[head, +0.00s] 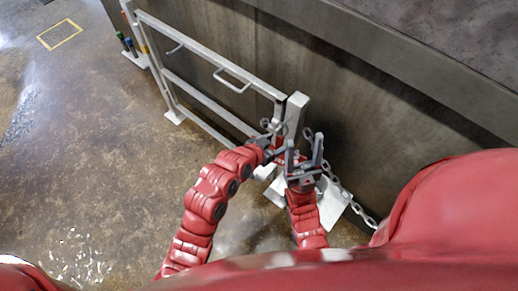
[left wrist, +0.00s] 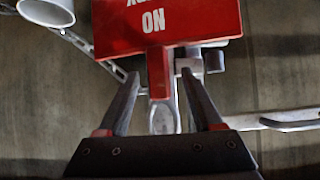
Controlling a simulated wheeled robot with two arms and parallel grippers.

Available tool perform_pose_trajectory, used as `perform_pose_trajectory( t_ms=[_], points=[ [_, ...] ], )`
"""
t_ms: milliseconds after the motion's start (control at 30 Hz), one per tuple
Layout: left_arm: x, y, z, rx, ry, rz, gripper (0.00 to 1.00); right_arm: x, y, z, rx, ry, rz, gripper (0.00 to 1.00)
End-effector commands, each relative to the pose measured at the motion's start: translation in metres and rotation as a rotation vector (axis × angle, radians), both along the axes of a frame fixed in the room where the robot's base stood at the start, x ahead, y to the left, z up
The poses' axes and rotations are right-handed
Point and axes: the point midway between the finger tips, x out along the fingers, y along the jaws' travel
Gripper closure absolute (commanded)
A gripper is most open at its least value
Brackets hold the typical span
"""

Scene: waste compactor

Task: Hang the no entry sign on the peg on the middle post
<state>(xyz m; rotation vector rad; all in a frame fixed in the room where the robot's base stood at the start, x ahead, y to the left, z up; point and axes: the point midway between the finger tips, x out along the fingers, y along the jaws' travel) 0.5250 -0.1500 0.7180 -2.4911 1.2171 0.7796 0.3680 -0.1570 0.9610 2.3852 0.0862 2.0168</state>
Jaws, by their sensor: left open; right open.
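The red sign (left wrist: 168,28) shows in the left wrist view, its white lettering upside down and its upper part cut off by the frame. A short red tab (left wrist: 160,82) and a grey loop (left wrist: 163,118) lie below it, between the fingers. My left gripper (head: 275,141), seen in the left wrist view (left wrist: 160,76), is open, a finger on either side of the tab; contact is not visible. My right gripper (head: 305,157) is open beside it. Both are near the pale post (head: 294,112) at the gate's near end. I cannot make out the sign or peg in the head view.
A pale gate (head: 205,63) with a handle runs to the upper left along the dark wall (head: 400,130). A chain (head: 345,193) hangs right of the right gripper, above a white base plate (head: 330,212). The floor at left (head: 90,150) is clear.

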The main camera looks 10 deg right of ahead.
Motion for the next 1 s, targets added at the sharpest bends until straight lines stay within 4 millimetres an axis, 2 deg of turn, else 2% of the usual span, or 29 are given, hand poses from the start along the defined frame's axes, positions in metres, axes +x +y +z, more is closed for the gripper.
perform_pose_trajectory(
  t_ms=[367,467,533,700,800,1000],
  points=[
    [-0.036,0.048,0.042,-0.005,-0.005,0.005,0.33,0.0,0.0,-0.008,0.0,0.0,0.0,0.4],
    [-0.05,0.067,0.062,-0.004,-0.002,0.008,0.33,0.0,0.0,0.005,0.0,0.0,0.0,0.4],
    [-0.057,0.075,0.076,0.0,-0.001,0.004,0.33,0.0,0.0,0.023,0.0,0.0,0.0,0.4],
    [-0.07,0.089,0.087,-0.001,0.001,0.003,0.33,0.0,0.0,0.053,0.0,0.0,0.0,0.4],
    [-0.075,0.097,0.091,0.002,0.0,0.002,0.33,0.0,0.0,0.064,0.0,0.0,0.0,0.4],
    [-0.082,0.104,0.094,-0.002,-0.001,0.001,0.33,0.0,0.0,0.073,0.0,0.0,0.0,0.4]
  ],
)
